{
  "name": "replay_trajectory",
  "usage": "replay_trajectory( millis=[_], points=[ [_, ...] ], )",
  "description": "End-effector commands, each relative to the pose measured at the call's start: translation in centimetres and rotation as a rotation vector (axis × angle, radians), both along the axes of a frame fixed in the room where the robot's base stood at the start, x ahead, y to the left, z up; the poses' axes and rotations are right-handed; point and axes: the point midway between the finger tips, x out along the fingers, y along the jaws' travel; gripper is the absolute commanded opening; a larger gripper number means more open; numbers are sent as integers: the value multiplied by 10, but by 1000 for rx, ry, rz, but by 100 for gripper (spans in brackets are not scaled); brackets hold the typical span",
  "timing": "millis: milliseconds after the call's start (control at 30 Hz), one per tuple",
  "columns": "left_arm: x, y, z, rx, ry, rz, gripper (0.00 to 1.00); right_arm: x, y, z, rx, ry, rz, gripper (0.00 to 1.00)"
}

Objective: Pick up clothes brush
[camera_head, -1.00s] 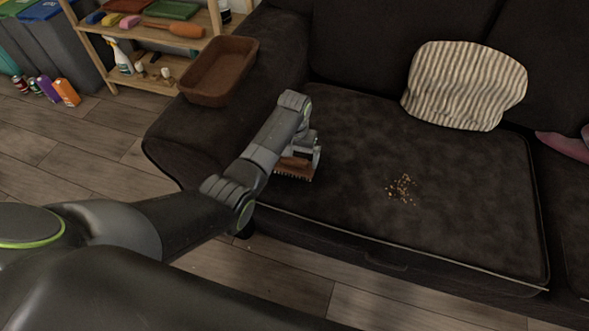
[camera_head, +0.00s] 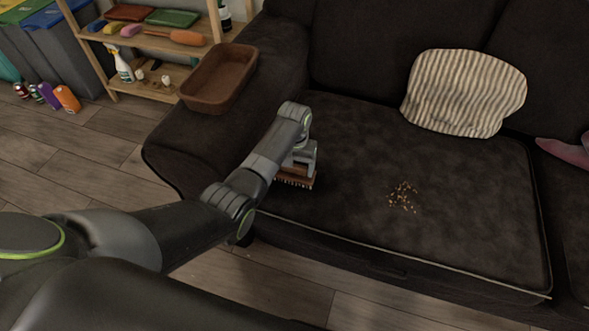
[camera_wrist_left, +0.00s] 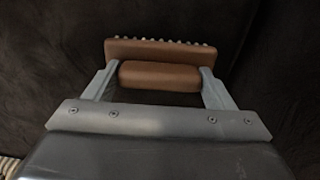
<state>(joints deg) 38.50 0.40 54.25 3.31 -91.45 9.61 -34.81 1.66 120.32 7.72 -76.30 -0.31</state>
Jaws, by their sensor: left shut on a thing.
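The clothes brush (camera_head: 296,181) is brown with a row of pale bristles. It is partly hidden behind my left arm in the head view, over the left part of the sofa seat. My left gripper (camera_head: 303,168) is shut on the brush, bristles facing down. In the left wrist view the brush (camera_wrist_left: 160,52) lies across the gripper (camera_wrist_left: 160,78), with its brown grip between the two grey fingers. I cannot tell for sure whether the bristles touch the cushion. My right gripper does not show.
Crumbs (camera_head: 402,197) lie on the dark sofa seat (camera_head: 450,225). A striped pillow (camera_head: 464,92) leans on the backrest. A brown basket (camera_head: 219,79) stands on the left armrest. A wooden shelf (camera_head: 150,42) with brushes and a spray bottle (camera_head: 120,64) stands behind.

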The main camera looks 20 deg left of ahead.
Motion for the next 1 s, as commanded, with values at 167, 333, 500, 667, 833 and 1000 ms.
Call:
replay_trajectory(
  millis=[167, 333, 500, 667, 833, 1000],
  points=[
    [1, 0, 30, 0, -4, 0, 52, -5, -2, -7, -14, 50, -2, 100],
    [1, 0, 62, 0, -4, 0, 52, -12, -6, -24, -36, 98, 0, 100],
    [1, 0, 83, 0, -2, 0, 52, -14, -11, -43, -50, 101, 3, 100],
    [1, 0, 95, 0, -1, 0, 52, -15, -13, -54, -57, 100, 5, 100],
    [1, 0, 99, 0, -1, 0, 52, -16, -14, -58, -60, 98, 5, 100],
    [1, 0, 98, 0, -1, 0, 52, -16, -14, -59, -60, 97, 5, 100]
  ],
)
